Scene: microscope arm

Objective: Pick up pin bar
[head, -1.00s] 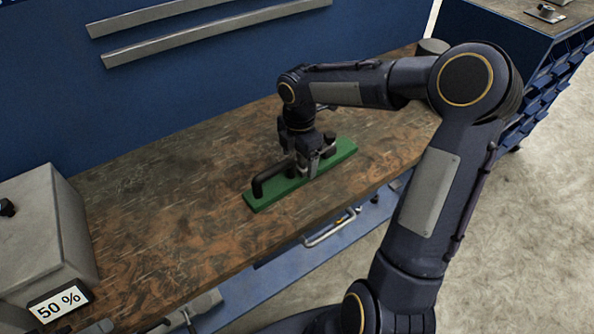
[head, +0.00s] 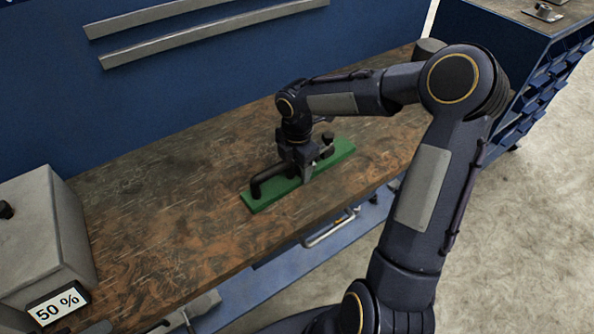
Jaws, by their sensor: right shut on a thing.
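A green board (head: 332,161) lies on the brown workbench. A black bar with a bent-down end (head: 265,184), which I take as the pin bar, is at the left part of the board. My right gripper (head: 303,173) is over the middle of the board, pointing down, and is shut on the black bar. The fingertips and the far part of the bar are largely hidden by the gripper body. I cannot tell whether the bar touches the board or is slightly above it. My left gripper is not in view.
A grey box (head: 40,235) with a "50 %" sign (head: 60,303) stands at the left of the workbench (head: 165,220). A blue wall with grey rails is behind. The bench's left middle is clear.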

